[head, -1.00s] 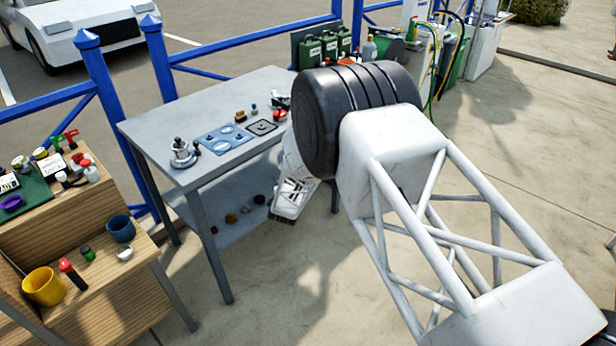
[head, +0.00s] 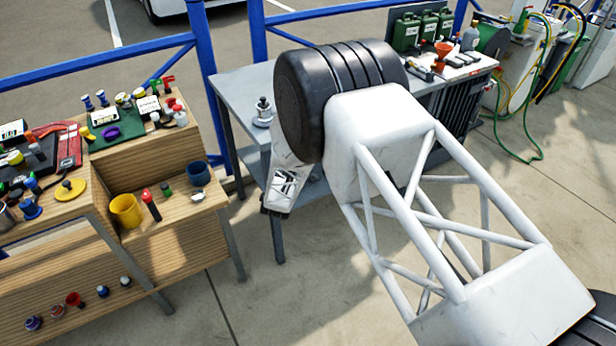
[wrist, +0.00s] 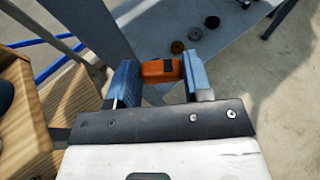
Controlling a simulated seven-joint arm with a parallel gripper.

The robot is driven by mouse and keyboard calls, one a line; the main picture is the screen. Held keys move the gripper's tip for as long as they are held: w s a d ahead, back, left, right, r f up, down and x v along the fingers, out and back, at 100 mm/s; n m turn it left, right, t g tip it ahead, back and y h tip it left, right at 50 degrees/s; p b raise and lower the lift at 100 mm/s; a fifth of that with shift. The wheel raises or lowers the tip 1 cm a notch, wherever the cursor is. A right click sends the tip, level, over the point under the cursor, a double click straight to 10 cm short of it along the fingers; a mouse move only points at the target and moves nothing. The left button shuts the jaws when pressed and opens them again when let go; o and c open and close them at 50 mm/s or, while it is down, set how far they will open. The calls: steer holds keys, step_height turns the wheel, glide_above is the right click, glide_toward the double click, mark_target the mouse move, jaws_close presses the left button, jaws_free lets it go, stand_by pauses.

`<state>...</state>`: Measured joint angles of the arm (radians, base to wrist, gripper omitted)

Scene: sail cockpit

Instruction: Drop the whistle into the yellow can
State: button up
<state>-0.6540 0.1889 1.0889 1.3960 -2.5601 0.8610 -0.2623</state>
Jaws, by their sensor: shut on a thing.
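The yellow can (head: 126,211) stands upright on the low wooden shelf at the left in the head view, open end up. My gripper (wrist: 160,72) shows in the wrist view, its two blue fingers closed on an orange piece with a dark patch, which looks to be the whistle (wrist: 154,71). The whistle is held clear of any surface, above the floor between the wooden stand and the grey table.
A red-capped dark bottle (head: 151,205), a small green-topped item (head: 166,190) and a blue cup (head: 199,173) stand right of the can. The stand's raised tier (head: 140,158) rises behind them. The grey table (head: 236,85) is behind my arm; its leg (head: 277,238) is close by.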

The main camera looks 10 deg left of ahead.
steer(key=s+a+r+n+g+y, duration=0.1)
steer(key=s+a+r+n+y, duration=0.1)
steer(key=s+a+r, duration=0.3)
steer(key=s+a+r+n+g+y, duration=0.1)
steer(key=s+a+r, duration=0.5)
steer(key=s+a, duration=0.8)
steer(key=s+a+r+n+g+y, duration=0.1)
steer(key=s+a+r+n+y, duration=0.2)
steer(key=s+a, duration=0.7)
steer(key=a+r+y, duration=0.1)
steer(key=a+r, duration=0.1)
steer(key=a, duration=1.4)
steer(key=shift+s+r+n+g, duration=0.15)
steer(key=shift+r+n+g, duration=0.15)
steer(key=shift+g, duration=0.1)
steer(key=shift+f, duration=0.2)
steer(key=shift+f, duration=2.8)
steer(key=o, duration=1)
steer(key=shift+c, duration=0.2)
steer(key=shift+s+d+r, duration=0.1)
steer(key=shift+d, duration=0.05)
